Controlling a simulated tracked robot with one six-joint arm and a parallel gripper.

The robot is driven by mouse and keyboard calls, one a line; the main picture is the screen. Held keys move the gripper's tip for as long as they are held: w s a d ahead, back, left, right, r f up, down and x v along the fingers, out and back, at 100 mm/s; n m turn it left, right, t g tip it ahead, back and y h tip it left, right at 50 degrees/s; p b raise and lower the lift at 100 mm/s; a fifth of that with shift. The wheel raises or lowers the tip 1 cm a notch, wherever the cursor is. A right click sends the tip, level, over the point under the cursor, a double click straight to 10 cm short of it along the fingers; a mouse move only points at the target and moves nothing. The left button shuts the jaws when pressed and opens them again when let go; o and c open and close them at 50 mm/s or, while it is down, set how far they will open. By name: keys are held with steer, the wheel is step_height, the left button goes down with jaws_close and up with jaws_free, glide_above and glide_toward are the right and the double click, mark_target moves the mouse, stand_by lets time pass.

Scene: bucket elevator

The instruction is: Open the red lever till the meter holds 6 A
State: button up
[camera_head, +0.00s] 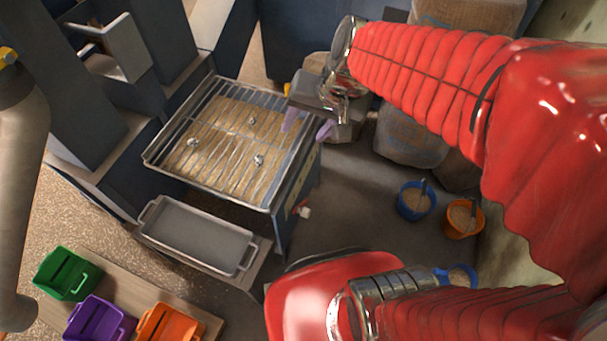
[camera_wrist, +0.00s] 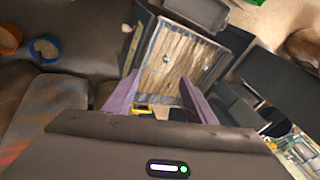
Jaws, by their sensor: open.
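My gripper (camera_head: 307,124) is open, its two purple fingers apart and nothing between them. It hangs over the far right corner of the grated box (camera_head: 279,207). The fingers also show in the wrist view (camera_wrist: 159,82), pointing toward the grate. A small white and red piece (camera_head: 304,211) sticks out of the box's right side, well below my gripper; I cannot tell if it is the red lever. In the wrist view a small pale and red piece (camera_wrist: 127,29) shows beside the box. I cannot make out a meter or its reading in either view.
A grate (camera_head: 225,138) with several shiny knobs covers the box. A grey tray (camera_head: 198,236) stands in front. Green (camera_head: 67,274), purple (camera_head: 98,320) and orange (camera_head: 170,325) bins are at lower left. Blue (camera_head: 416,200) and orange (camera_head: 463,217) buckets and sacks stand right.

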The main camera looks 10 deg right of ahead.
steer(key=w+f+m+y, duration=0.2)
steer(key=w+f+m, duration=0.3)
steer(key=w+f, duration=0.35)
steer(key=m+g, duration=0.1)
steer(key=m, duration=0.9)
glide_above(308, 211)
steer(key=w+d, duration=0.2)
steer(key=w, duration=0.1)
step_height(308, 211, down, 27)
steer(key=s+d+f+m, duration=0.1)
steer(key=s+f+m, duration=0.1)
steer(key=f, duration=0.5)
steer(key=s+d+f+m+g, duration=0.1)
steer(key=s+d+f+m, duration=0.1)
steer(key=f, duration=0.5)
steer(key=shift+s+f+m, duration=0.35)
steer(key=shift+s+m, duration=0.2)
steer(key=shift+m, duration=0.25)
steer(key=shift+a+f, duration=0.1)
steer(key=shift+x, duration=6.8)
steer(key=shift+s, duration=0.1)
jaws_close()
